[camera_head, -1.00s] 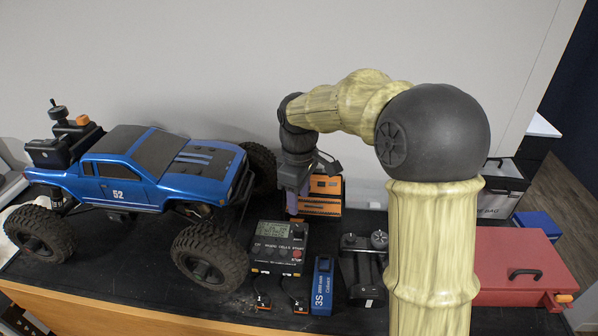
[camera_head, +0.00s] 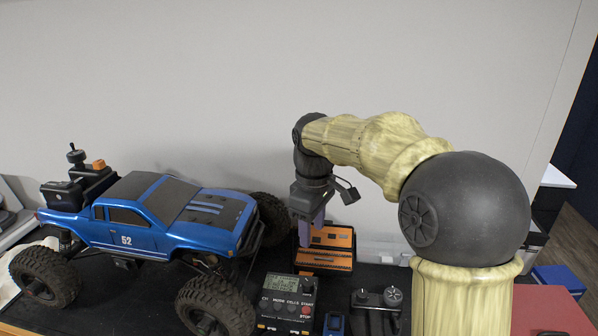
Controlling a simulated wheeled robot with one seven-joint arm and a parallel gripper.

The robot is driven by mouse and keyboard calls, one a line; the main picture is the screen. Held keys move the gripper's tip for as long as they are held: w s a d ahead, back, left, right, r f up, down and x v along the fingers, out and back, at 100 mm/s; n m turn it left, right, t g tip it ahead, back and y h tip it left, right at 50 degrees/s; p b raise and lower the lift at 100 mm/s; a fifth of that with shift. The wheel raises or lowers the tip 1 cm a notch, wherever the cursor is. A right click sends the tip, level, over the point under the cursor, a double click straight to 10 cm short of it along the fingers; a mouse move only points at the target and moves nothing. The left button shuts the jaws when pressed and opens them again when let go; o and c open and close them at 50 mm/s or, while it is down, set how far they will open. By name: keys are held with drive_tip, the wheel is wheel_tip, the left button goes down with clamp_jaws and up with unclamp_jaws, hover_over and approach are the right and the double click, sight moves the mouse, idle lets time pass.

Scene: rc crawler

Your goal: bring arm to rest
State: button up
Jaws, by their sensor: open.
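My gripper (camera_head: 312,228) hangs at the end of my arm, pointing down, with purple fingers in front of an orange and black box (camera_head: 338,252) at the back of the bench. The fingers overlap the left part of this box in the picture; I cannot tell whether they touch it. The jaws are open, and I see nothing held between them. My arm bends from the right foreground over the bench.
A blue crawler truck (camera_head: 150,222) stands at left. A charger (camera_head: 285,303), a small blue pack (camera_head: 334,323) and a transmitter (camera_head: 377,308) lie in front of my gripper. A red case (camera_head: 550,308) is at right. A pale wall (camera_head: 230,80) rises behind.

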drive_tip(key=s+d+f+m, duration=0.3)
drive_tip(key=s+f+m, duration=0.1)
drive_tip(key=s+f, duration=0.1)
drive_tip(key=s+d+f+m+t, duration=0.1)
drive_tip(key=s+d+f+m, duration=0.2)
drive_tip(key=s+d+f, duration=0.1)
drive_tip(key=s+d+f+m+t, duration=0.1)
drive_tip(key=s+d+f+m, duration=0.2)
drive_tip(key=s+f, duration=0.3)
drive_tip(key=shift+s+d+f+m, duration=0.15)
drive_tip(key=shift+s+f+m, duration=0.1)
drive_tip(key=shift+s+m, duration=0.55)
